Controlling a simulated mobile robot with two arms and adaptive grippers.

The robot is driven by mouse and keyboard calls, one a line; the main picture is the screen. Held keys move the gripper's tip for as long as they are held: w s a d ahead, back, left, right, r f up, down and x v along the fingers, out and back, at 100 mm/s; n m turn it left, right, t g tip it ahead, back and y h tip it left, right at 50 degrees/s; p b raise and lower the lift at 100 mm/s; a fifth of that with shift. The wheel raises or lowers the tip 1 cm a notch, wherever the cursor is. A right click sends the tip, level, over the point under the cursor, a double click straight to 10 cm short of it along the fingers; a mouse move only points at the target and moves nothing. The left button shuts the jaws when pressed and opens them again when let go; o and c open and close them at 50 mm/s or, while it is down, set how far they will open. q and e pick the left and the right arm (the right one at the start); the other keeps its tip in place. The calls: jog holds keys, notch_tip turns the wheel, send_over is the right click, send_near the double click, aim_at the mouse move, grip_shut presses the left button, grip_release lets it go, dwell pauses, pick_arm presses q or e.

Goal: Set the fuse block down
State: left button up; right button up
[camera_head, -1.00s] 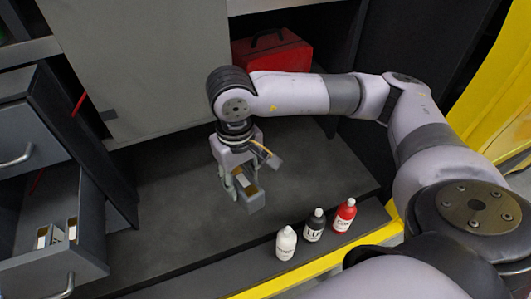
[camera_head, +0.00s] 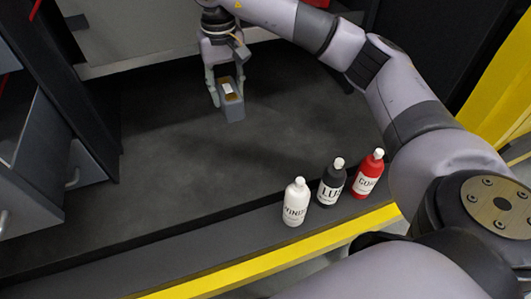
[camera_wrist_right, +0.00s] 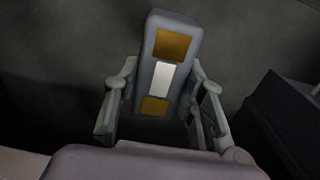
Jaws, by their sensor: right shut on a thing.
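The fuse block (camera_head: 232,108) is a small grey block with a white patch between brown-orange patches on its face. My right gripper (camera_head: 226,92) is shut on it, with one finger on each side. In the right wrist view the fuse block (camera_wrist_right: 164,65) sits between the two fingers of the right gripper (camera_wrist_right: 160,110), its length pointing away from the palm. The block is over the dark grey bench surface (camera_head: 180,165); I cannot tell whether it touches it. My left gripper is not in view.
A white bottle (camera_head: 295,203), a black bottle (camera_head: 331,184) and a red bottle (camera_head: 368,174) stand on the front ledge, right of centre. Grey drawers (camera_head: 35,165) stand at the left. The bench between the drawers and the bottles is clear.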

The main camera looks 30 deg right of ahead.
jog(key=shift+w+f, duration=0.15)
jog(key=shift+f, duration=0.15)
jog(key=shift+d+f, duration=0.1)
jog(key=shift+f, duration=0.25)
notch_tip(320, 180, down, 19)
jog(key=b, duration=0.3)
jog(key=shift+r+b, duration=0.2)
jog(key=shift+b, duration=0.1)
jog(key=shift+f, duration=0.2)
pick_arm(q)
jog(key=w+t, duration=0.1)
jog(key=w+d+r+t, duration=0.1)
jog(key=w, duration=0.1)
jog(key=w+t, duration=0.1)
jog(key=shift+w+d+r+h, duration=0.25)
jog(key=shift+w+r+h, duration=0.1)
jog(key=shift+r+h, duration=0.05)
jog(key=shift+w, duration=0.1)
